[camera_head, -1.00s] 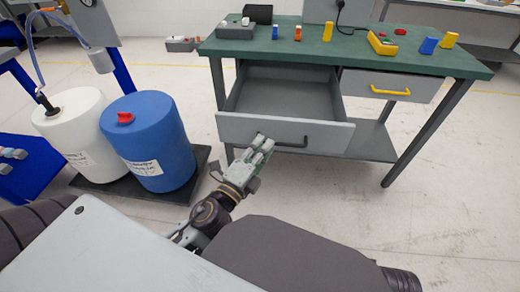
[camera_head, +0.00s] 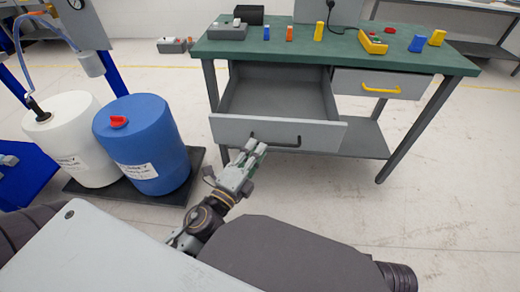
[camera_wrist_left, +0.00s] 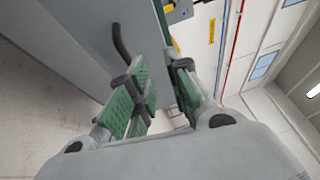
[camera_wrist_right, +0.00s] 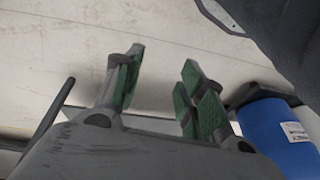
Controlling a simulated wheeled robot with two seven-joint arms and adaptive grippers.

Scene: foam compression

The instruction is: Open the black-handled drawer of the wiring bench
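The wiring bench has a green top (camera_head: 290,50) and a wide grey drawer (camera_head: 235,130) on its left, which stands pulled well out, its empty inside showing. Its black handle (camera_head: 285,146) is on the drawer front, and part of it shows in the left wrist view (camera_wrist_left: 121,45). My left gripper (camera_head: 256,147) is just in front of and below the handle's left part. Its green-padded fingers (camera_wrist_left: 160,80) are apart, with no object seen held between them. My right gripper (camera_wrist_right: 160,80) is open and empty above the floor, outside the head view.
A smaller drawer with a yellow handle (camera_head: 380,90) is shut at the right. A blue drum (camera_head: 150,140) and a white drum (camera_head: 80,150) stand on a dark pallet (camera_head: 120,193) at the left. Floor right of the drawer is clear.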

